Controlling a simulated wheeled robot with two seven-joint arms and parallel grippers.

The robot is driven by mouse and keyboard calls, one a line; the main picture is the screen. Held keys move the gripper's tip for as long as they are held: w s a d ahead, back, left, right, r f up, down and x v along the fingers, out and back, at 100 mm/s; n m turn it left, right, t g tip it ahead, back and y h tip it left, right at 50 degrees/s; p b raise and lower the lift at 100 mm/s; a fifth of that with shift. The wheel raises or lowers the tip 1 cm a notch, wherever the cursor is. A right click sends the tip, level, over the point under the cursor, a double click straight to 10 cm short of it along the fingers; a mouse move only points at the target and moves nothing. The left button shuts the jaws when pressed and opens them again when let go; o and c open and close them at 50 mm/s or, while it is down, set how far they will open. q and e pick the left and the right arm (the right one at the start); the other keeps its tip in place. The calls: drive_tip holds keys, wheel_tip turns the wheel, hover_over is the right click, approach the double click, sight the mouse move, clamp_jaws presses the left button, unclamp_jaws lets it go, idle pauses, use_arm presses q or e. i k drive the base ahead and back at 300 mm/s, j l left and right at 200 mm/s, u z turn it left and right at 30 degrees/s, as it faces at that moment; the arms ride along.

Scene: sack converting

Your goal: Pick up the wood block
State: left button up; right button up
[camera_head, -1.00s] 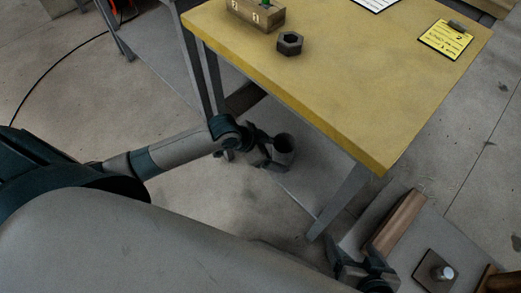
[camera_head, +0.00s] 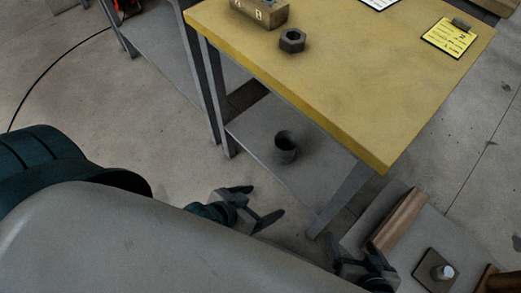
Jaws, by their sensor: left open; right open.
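A wood block (camera_head: 258,14) with pale markings on its front stands on the yellow tabletop (camera_head: 370,90), at the top edge of the picture. My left gripper (camera_head: 265,202) is open and empty, low in front of the table and well apart from the block. My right gripper (camera_head: 356,248) is open at the bottom, beside a long brown wooden piece (camera_head: 398,218) on a grey surface. I cannot tell whether its fingers touch that piece.
A dark hex nut (camera_head: 292,41) sits near the block. A yellow note clipboard (camera_head: 450,38) lies at the table's right. A dark cup (camera_head: 285,146) stands on the lower shelf (camera_head: 310,181). A plate with a peg (camera_head: 437,271) is at lower right.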

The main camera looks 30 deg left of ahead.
sight(390, 231)
drive_tip(key=z, duration=1)
drive_tip(key=k+l+z, duration=0.7)
drive_tip(key=l, duration=0.35)
drive_tip(key=k, duration=0.1)
